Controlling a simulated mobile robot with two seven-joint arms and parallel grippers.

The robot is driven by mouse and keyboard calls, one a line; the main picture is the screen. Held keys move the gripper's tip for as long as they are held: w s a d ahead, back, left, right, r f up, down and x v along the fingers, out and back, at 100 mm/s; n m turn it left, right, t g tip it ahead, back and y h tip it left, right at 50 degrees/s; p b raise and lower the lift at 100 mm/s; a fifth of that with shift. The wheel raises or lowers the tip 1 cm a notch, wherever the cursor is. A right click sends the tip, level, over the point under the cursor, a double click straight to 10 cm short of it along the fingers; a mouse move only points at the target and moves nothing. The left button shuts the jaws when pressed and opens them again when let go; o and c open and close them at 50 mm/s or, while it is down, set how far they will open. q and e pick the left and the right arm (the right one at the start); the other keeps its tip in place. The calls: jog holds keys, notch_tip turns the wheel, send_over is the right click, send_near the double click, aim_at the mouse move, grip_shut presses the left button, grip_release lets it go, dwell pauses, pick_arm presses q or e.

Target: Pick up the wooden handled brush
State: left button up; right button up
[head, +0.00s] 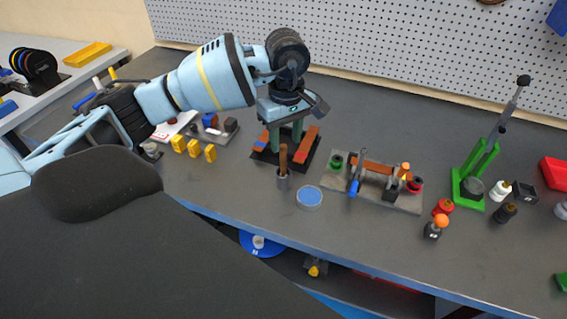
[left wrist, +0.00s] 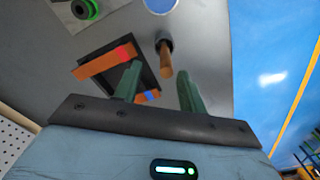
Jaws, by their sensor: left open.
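The brush shows as a brown wooden handle (head: 283,157) standing up out of a small grey cup (head: 282,181) near the front of the bench. In the left wrist view the handle (left wrist: 167,62) points toward the camera from its dark cup (left wrist: 163,40). The brush's lower end is hidden inside the cup. My left gripper (head: 286,132) is open and empty, above and behind the cup in the head view. In the left wrist view its two green fingers (left wrist: 158,88) are spread, with the handle's tip just beyond the gap between them. My right gripper is not in view.
A black base with copper bars (head: 307,143) stands behind the cup, under my left gripper. A round blue-topped dish (head: 309,197) lies to the cup's right. The bender plate (head: 393,202) and a green lever press (head: 470,185) stand farther right. Yellow blocks (head: 194,148) are left.

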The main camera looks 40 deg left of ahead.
aim_at(283, 174)
pick_arm(q)
notch_tip(283, 174, down, 2)
jog(key=f, duration=0.2)
jog(key=s+f+p, duration=0.1)
jog(key=f, duration=0.1)
jog(key=shift+w+f, duration=0.1)
jog(key=shift+f, duration=0.5)
grip_shut()
